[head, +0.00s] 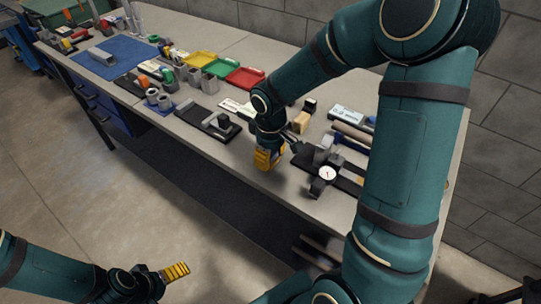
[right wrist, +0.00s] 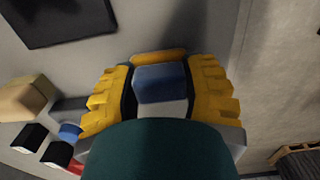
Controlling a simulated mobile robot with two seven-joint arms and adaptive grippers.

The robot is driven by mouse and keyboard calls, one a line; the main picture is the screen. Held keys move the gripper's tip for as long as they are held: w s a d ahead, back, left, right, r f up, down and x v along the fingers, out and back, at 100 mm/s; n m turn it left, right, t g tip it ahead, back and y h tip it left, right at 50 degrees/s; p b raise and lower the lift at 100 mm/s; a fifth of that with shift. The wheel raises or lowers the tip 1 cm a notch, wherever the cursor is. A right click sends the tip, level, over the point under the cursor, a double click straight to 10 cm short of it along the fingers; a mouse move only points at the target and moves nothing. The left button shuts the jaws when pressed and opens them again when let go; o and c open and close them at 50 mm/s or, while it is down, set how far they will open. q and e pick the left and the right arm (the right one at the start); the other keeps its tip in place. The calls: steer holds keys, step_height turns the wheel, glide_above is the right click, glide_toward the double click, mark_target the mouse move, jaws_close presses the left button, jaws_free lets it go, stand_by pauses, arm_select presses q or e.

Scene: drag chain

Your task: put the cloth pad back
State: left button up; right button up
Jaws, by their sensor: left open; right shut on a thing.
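My right gripper (head: 268,158) is low over the front part of the workbench (head: 205,155), close to its front edge. In the right wrist view its yellow fingers (right wrist: 160,92) are shut on a small block-like thing with a blue face and a pale lower part, which I take to be the cloth pad (right wrist: 161,83). The head view does not show the pad clearly; the gripper hides it. I cannot tell whether it touches the bench. My left gripper (head: 176,271) is open and empty, over the floor at the lower left, away from the bench.
A dial gauge (head: 326,173) on a dark stand is right of my right gripper. A black plate with a metal part (head: 219,125) lies to its left. A tan block (head: 301,122) stands behind. Yellow, green and red trays (head: 245,77) and a blue mat (head: 112,57) lie farther left.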

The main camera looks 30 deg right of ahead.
steer(key=shift+f, duration=0.2)
steer(key=o, duration=1.2)
steer(key=shift+r, duration=0.1)
steer(key=shift+r, duration=0.25)
step_height(320, 180, up, 12)
steer(key=p, duration=0.3)
steer(key=shift+f, duration=0.15)
